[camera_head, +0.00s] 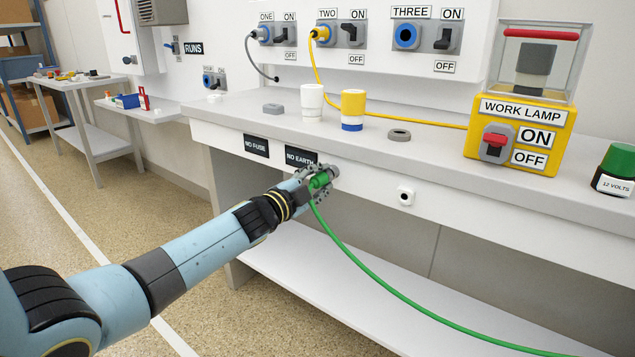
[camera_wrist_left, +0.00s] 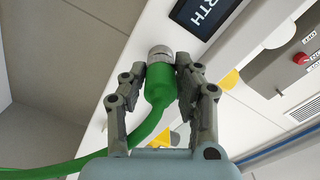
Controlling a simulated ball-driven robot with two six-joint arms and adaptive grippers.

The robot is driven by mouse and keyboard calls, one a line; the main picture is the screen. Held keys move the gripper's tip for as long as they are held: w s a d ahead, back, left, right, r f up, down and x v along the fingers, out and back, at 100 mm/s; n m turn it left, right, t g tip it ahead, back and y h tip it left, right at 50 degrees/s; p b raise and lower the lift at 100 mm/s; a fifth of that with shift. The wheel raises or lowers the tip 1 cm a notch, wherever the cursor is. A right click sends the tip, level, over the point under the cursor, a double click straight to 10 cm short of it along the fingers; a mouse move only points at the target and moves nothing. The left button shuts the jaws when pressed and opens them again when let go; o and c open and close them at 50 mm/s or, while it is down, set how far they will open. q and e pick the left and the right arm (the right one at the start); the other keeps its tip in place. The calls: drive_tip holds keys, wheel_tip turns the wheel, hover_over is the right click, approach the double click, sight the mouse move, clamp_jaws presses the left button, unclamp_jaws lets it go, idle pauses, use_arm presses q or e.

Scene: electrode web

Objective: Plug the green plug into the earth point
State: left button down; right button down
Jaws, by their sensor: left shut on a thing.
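The green plug (camera_wrist_left: 160,85) with its green cable (camera_head: 395,287) is between the fingers of my left gripper (camera_head: 322,180), which is shut on it. The gripper also shows in the left wrist view (camera_wrist_left: 169,95). The plug points at the white front edge of the bench, just right of the NO EARTH label (camera_head: 301,157). A grey metal collar (camera_wrist_left: 159,54) is at the plug's far end, close to or against the edge. I cannot tell whether it belongs to the plug or the earth point, nor whether the plug is in. My right gripper is not in view.
A white fitting with a dark hole (camera_head: 405,196) is on the bench front to the right. The work lamp box (camera_head: 520,135), a white cup (camera_head: 312,101) and a yellow cup (camera_head: 353,105) stand on the bench (camera_head: 240,110). A lower shelf (camera_head: 330,285) runs beneath.

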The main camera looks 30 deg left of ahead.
use_arm(q)
drive_tip(key=shift+w, duration=0.25)
drive_tip(key=c, duration=0.9)
unclamp_jaws()
drive_tip(key=s, duration=1.2)
drive_tip(key=shift+a, duration=0.45)
